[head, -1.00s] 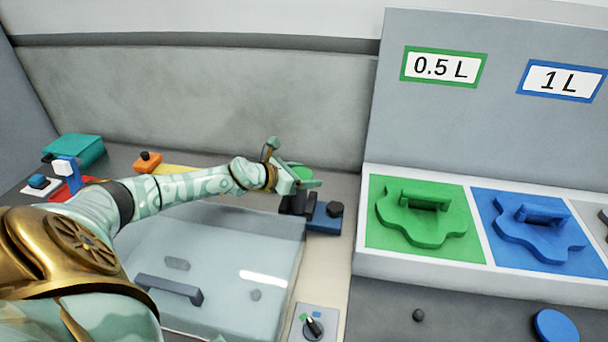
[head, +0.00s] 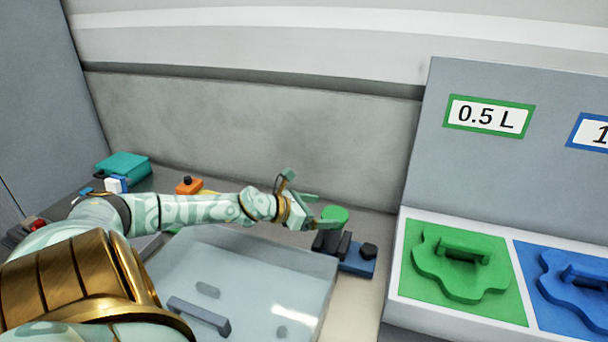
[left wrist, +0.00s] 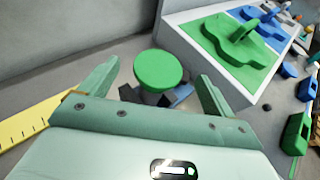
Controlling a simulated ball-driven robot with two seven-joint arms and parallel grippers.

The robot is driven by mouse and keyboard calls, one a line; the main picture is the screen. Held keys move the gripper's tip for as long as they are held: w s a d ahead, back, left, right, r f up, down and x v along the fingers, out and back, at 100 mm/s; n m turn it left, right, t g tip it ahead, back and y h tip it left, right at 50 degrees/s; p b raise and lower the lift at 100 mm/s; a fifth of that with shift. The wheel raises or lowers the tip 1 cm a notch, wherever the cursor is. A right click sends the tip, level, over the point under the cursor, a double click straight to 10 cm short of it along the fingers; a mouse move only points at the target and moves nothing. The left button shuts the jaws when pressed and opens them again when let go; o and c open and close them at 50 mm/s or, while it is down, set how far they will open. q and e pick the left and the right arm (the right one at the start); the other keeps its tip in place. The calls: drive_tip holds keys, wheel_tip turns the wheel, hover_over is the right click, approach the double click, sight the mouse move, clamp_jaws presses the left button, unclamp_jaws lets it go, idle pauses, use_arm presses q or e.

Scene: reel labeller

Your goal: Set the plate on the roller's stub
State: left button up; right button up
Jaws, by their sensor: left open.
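The green shaped plate (head: 461,264) with a raised handle lies in the green bay under the 0.5 L sign, and it also shows in the left wrist view (left wrist: 236,48). A blue shaped plate (head: 575,290) lies beside it. A round green disc (head: 333,216) stands over a dark and blue block (head: 357,260) behind the clear cover. I cannot tell whether this is the roller, and no bare stub is clearly visible. My left gripper (head: 308,202) is open and empty, just left of the disc. In the left wrist view the disc (left wrist: 158,70) appears between the spread fingers (left wrist: 157,80), apart from both.
A clear cover (head: 240,275) with a dark handle fills the lower middle. A teal box (head: 123,166) and an orange knob (head: 189,185) are at the left. A yellow ruled strip (left wrist: 35,120) lies at left in the wrist view. The grey back wall limits room behind.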

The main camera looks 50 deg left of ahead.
use_arm(q)
drive_tip(key=shift+p+v, duration=0.8)
drive_tip(key=shift+v, duration=1.75)
